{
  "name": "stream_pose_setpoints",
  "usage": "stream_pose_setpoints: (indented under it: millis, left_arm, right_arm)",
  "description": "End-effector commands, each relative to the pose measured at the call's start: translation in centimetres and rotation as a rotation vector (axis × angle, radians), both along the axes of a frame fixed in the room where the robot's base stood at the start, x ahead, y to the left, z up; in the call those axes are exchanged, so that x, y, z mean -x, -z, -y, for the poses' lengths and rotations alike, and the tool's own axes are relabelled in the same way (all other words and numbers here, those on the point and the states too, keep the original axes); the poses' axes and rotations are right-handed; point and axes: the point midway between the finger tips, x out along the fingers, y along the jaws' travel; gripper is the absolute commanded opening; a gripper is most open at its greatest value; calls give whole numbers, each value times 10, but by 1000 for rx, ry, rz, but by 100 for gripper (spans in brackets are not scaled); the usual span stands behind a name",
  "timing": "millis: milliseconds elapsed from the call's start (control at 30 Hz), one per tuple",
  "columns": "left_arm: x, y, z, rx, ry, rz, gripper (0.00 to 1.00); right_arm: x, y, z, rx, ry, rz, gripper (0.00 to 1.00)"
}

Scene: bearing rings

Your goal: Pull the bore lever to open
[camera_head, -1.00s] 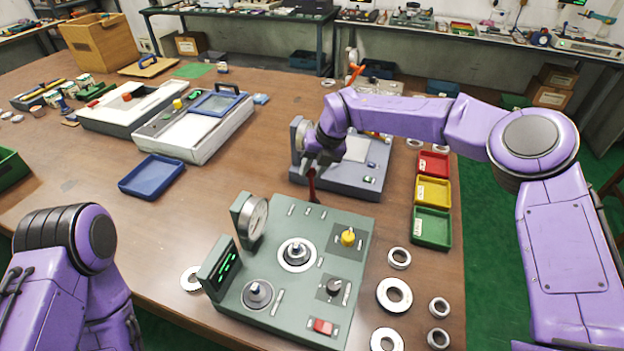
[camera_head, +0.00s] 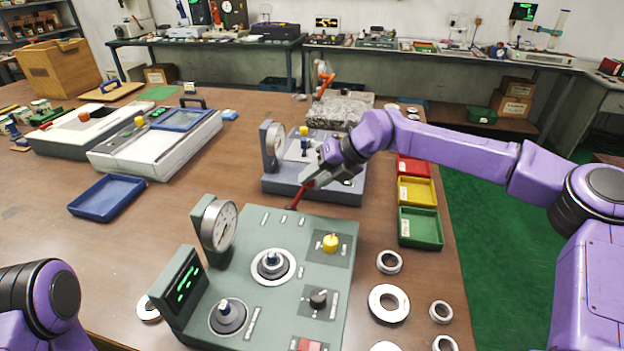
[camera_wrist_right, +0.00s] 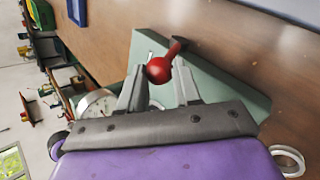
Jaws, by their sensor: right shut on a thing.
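The bore lever is a red handle (camera_head: 299,196) at the back edge of the green gauge machine (camera_head: 290,232), leaning up to the right in the head view. My right gripper (camera_head: 308,185) is at its top end, shut on it. In the right wrist view the red ball knob (camera_wrist_right: 158,70) of the lever sits between the two fingers (camera_wrist_right: 158,78), and its stem runs away toward the machine's edge. The machine carries a round dial (camera_head: 220,227), a green-lit display (camera_head: 186,284) and a yellow knob (camera_head: 330,243). My left gripper is out of view; only part of my left arm shows.
A grey-blue machine (camera_head: 283,185) stands just behind the gripper. Red, yellow (camera_head: 417,191) and green (camera_head: 420,228) trays line the right edge, with several loose rings (camera_head: 388,303) in front.

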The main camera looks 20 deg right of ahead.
Motion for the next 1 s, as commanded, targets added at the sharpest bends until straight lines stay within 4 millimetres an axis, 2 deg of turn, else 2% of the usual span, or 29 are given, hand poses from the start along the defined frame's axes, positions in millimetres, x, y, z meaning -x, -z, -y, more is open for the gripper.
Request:
stream_pose_setpoints:
  millis: [33,333,367,400,433,767,1000]
  left_arm:
    - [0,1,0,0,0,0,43]
    - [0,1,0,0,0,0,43]
    - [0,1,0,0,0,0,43]
    - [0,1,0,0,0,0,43]
    - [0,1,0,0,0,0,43]
    - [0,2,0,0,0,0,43]
    - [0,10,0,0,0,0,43]
  right_arm:
    - [0,5,3,6,2,-9,0]
    - [1,7,2,8,2,-12,0]
    - [1,7,2,8,2,-12,39]
    - [1,7,2,8,2,-12,52]
    - [1,6,2,7,1,-12,58]
    - [1,0,3,3,0,-6,58]
    - [18,-36,34,1,2,-3,58]
